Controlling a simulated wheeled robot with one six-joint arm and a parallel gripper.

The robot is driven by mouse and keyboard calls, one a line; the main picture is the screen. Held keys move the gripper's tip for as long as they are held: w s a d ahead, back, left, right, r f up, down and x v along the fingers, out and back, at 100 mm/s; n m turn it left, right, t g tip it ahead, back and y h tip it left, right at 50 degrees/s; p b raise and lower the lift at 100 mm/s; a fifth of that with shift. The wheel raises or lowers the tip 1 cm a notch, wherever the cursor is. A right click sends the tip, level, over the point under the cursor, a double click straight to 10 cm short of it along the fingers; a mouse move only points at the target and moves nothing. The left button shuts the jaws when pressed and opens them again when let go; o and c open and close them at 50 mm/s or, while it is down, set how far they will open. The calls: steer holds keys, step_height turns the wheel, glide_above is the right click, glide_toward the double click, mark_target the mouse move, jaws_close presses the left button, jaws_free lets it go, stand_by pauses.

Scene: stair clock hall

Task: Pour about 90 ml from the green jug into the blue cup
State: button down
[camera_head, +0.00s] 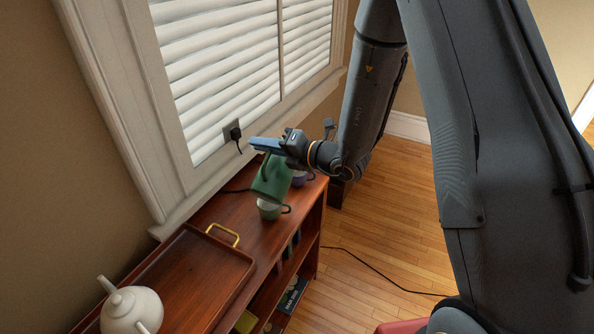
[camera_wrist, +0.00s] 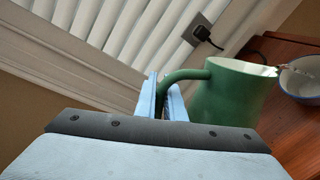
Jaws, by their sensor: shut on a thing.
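My gripper (camera_head: 268,147) is shut on the handle of the green jug (camera_head: 272,178). In the wrist view my fingertips (camera_wrist: 162,92) close around that handle, at the left of the jug (camera_wrist: 228,98). The jug is tilted, with its mouth toward the blue cup (camera_wrist: 304,82), which has a pale inside and a blue rim. A small pale streak shows at the jug's lip; I cannot tell whether liquid is flowing. The level in the cup is not readable.
A wooden tray (camera_head: 186,262) with a yellow handle and a white teapot (camera_head: 131,309) are nearer on the red-brown cabinet (camera_head: 260,232). A plugged outlet (camera_head: 233,134) and blinds are behind.

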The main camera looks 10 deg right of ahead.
steer(key=shift+s+a+r+n, duration=0.2)
steer(key=shift+s+r+n, duration=0.1)
steer(key=shift+r, duration=0.15)
steer(key=shift+s+a+r+n, duration=0.15)
steer(key=shift+s+r+n, duration=0.15)
steer(key=shift+r, duration=0.15)
steer(key=shift+f+t, duration=0.15)
steer(key=shift+t, duration=0.15)
steer(key=shift+s+a+n, duration=0.15)
steer(key=shift+s+n, duration=0.1)
steer(key=shift+n, duration=0.25)
steer(key=shift+b, duration=0.3)
steer(key=shift+s+a+f+n+b, duration=0.2)
steer(key=shift+s+a+n+b, duration=0.2)
steer(key=shift+s+n+b, duration=0.25)
steer(key=shift+s+a+f+n+t+b, duration=0.25)
steer(key=shift+s+a+n+b, duration=0.1)
steer(key=shift+s+n+b, duration=0.2)
steer(key=shift+s+a+f+n+t+b, duration=0.2)
steer(key=shift+s+a+n+t+b, duration=0.15)
steer(key=shift+n+b, duration=0.2)
steer(key=s+a+f+n+b, duration=0.2)
steer(key=s+f+n+b, duration=0.1)
steer(key=b, duration=0.4)
steer(key=shift+s+f+n+t, duration=0.4)
steer(key=shift+f+n, duration=0.4)
steer(key=shift+n, duration=0.45)
